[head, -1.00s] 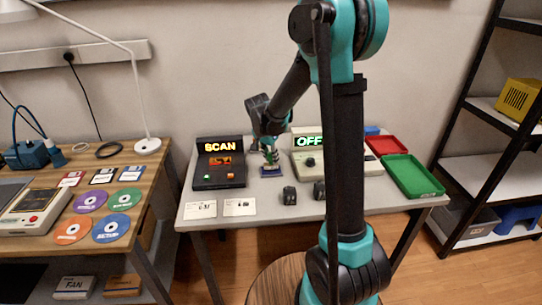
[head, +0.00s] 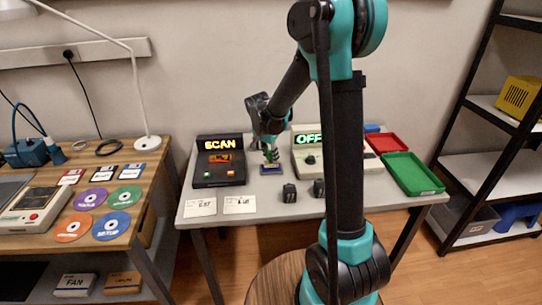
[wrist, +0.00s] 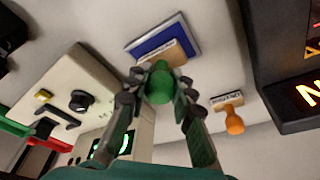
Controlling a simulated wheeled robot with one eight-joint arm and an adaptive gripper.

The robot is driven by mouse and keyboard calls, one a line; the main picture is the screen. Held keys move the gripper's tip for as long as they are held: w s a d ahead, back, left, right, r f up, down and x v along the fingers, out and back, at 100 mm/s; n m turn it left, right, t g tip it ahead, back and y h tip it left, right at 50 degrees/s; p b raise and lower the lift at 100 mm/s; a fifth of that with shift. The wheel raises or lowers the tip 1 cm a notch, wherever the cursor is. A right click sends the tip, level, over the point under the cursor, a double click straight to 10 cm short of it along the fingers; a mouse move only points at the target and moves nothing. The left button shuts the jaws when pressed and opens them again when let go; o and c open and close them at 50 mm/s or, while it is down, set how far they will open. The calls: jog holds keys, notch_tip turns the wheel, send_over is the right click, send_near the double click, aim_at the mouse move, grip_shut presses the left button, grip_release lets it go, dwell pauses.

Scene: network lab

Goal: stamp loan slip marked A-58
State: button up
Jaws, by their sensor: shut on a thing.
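My gripper (wrist: 160,83) is shut on the green handle of a stamp (wrist: 160,88). In the head view my gripper (head: 268,152) is at the blue ink pad (head: 272,170). In the wrist view the stamp's pale base overlaps the edge of the blue pad (wrist: 160,38); I cannot tell whether they touch. A second stamp with an orange handle (wrist: 234,123) stands apart from the pad. Two white loan slips, a left one (head: 200,208) and a right one (head: 239,205), lie at the table's front left. Their markings are too small to read surely.
A black SCAN device (head: 219,171) stands left of the pad, a beige OFF device (head: 335,160) right of it. Small dark blocks (head: 289,193) lie in front. Red (head: 386,144) and green (head: 411,174) trays are at the right. Disks and floppies cover the left wooden desk.

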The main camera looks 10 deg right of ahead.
jog(key=shift+f, duration=0.4)
dwell(1.1)
jog(key=shift+r, duration=3.55)
